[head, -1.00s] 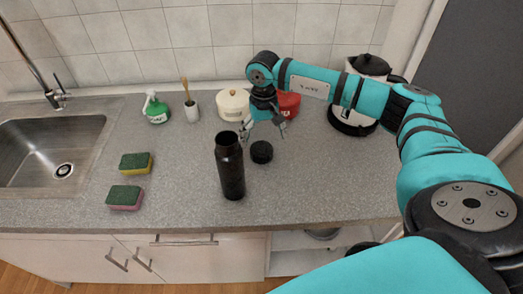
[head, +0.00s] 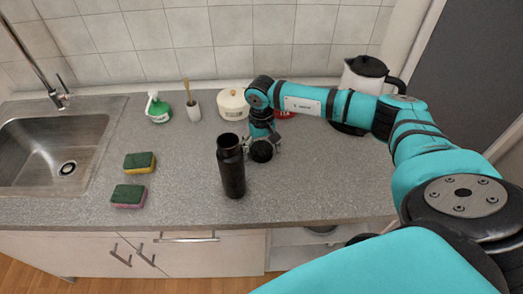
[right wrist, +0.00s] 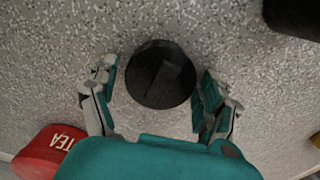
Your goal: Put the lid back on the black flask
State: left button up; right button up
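The black flask (head: 231,168) stands upright and uncovered on the grey counter, its dark mouth showing in the head view. Its black lid (head: 261,152) lies on the counter just right of the flask. My right gripper (head: 262,142) is low over the lid. In the right wrist view the gripper (right wrist: 160,88) is open, with one finger on each side of the round lid (right wrist: 161,74) and gaps between. A part of the flask (right wrist: 293,14) shows at the top right corner there. My left gripper is not in view.
A red tea tin (right wrist: 48,150) and a cream pot (head: 233,104) stand behind the arm. A kettle (head: 362,84) is at the back right. Two sponges (head: 139,162), a green bottle (head: 158,108) and a sink (head: 50,150) are to the left. The front right counter is clear.

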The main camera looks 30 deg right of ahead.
aim_at(261, 148)
jog(key=c, duration=0.8)
notch_tip(261, 148, up, 9)
jog(key=b, duration=0.3)
jog(key=shift+r, duration=0.55)
